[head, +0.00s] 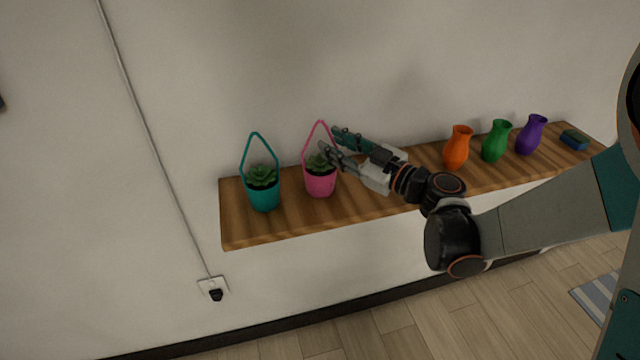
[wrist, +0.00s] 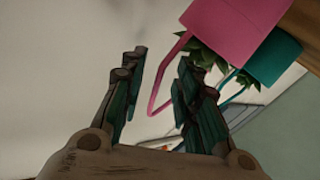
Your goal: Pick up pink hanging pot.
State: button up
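The pink hanging pot (head: 320,184) stands upright on the wooden shelf (head: 235,222) with a green succulent in it and a tall pink handle. My gripper (head: 329,142) reaches in from the right at the height of the handle, just above the plant. In the wrist view the pink pot (wrist: 226,25) shows at the top right. Its handle (wrist: 157,85) runs down into the space between the spread fingers of my gripper (wrist: 160,75). The fingers are open; I cannot tell whether either touches the handle.
A teal hanging pot (head: 264,196) stands close on the left. Orange (head: 457,150), green (head: 496,143) and purple (head: 531,136) vases and a small blue-green block (head: 574,139) stand to the right. The wall is close behind the shelf.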

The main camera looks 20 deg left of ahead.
jog(key=shift+w+a, duration=0.2)
jog(key=shift+a, duration=0.35)
jog(key=shift+c, duration=0.5)
grip_shut()
jog(key=shift+r, duration=0.15)
